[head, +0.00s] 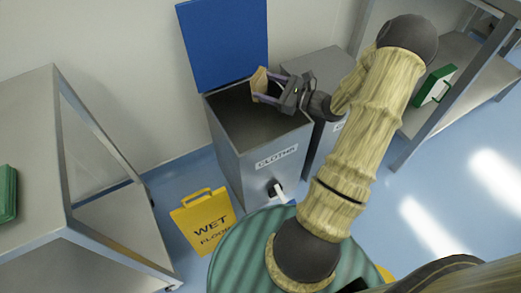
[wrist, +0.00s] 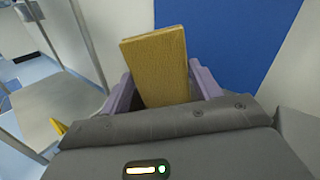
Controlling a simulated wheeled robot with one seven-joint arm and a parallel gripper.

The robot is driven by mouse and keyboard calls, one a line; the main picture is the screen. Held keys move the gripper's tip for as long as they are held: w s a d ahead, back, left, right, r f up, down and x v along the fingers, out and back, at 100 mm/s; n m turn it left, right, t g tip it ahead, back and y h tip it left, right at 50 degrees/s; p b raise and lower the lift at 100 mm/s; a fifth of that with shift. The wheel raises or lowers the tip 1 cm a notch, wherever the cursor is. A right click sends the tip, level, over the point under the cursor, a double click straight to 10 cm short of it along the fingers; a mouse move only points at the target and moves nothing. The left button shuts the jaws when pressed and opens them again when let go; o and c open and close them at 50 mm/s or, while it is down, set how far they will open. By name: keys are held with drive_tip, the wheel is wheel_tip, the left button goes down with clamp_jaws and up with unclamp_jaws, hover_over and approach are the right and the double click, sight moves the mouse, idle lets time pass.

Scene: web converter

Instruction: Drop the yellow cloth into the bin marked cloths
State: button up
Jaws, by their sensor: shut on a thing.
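The yellow cloth (wrist: 157,68) looks like a flat, folded tan-yellow pad. It stands up between the two purple fingers of my gripper (wrist: 157,88), which is shut on it. In the head view the cloth (head: 259,82) and my gripper (head: 267,90) are over the open mouth of a grey bin (head: 226,140) labelled CLOTHS. The bin's blue lid (head: 224,45) is raised against the wall and also shows behind the cloth in the wrist view (wrist: 225,45). The bin's inside looks dark, and its floor is hidden.
A second grey bin (head: 322,66) stands right of the first, partly hidden by my arm. A yellow wet-floor sign (head: 205,222) stands in front. A metal table (head: 45,110) is at left, and a shelf (head: 455,65) with a green-and-white box (head: 434,87) is at right.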

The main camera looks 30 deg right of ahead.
wheel_tip(320, 180, down, 6)
drive_tip(key=b, duration=0.4)
drive_tip(key=shift+r+b, duration=0.25)
drive_tip(key=shift+b, duration=0.1)
drive_tip(key=o, duration=0.9)
drive_tip(key=shift+o, duration=0.2)
drive_tip(key=p+v, duration=0.5)
drive_tip(key=v, duration=1.2)
drive_tip(key=shift+s+d+p, duration=0.15)
drive_tip(key=shift+p, duration=0.25)
